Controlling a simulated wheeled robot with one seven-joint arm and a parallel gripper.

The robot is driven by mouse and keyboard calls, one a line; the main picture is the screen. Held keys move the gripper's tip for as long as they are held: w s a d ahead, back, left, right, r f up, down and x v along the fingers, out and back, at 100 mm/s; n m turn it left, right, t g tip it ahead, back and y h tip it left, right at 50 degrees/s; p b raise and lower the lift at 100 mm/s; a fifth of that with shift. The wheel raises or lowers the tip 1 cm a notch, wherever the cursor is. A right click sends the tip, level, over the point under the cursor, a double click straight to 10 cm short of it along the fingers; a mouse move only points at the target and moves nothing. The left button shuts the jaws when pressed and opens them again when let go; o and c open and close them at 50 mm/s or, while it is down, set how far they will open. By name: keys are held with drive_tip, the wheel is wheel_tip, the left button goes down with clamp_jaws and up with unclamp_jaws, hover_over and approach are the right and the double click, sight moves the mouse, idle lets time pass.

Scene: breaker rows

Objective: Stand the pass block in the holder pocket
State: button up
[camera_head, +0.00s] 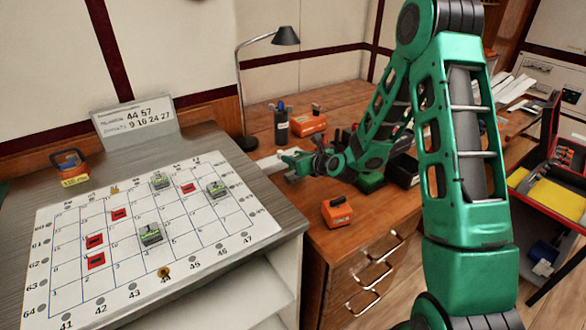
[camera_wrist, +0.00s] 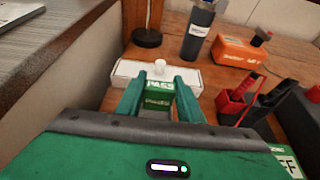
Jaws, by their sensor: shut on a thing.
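My gripper (camera_wrist: 157,97) is shut on a small green block marked PASS (camera_wrist: 158,86), which sits between its two fingers in the wrist view. In the head view my gripper (camera_head: 290,161) reaches left over the wooden desk; the block is too small there to make out. A low white box (camera_wrist: 127,72) with a white knob lies just beyond the fingers and is partly hidden by them. It also shows in the head view (camera_head: 268,163). I cannot tell whether it is the holder, and no pocket opening is clearly visible. Contact between block and box is unclear.
A dark labelled cup (camera_head: 281,126) and an orange box (camera_head: 310,124) stand behind my gripper. Another orange box (camera_head: 337,211) sits near the desk's front. A red-and-black tool stand (camera_wrist: 250,100) is close on the right. The gridded board (camera_head: 124,266) lies left.

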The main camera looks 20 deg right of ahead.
wheel_tip(320, 180, down, 4)
drive_tip(key=shift+f, duration=0.1)
idle(0.4)
drive_tip(key=o, duration=1.1)
drive_tip(key=shift+c, duration=0.2)
drive_tip(key=v, duration=1.2)
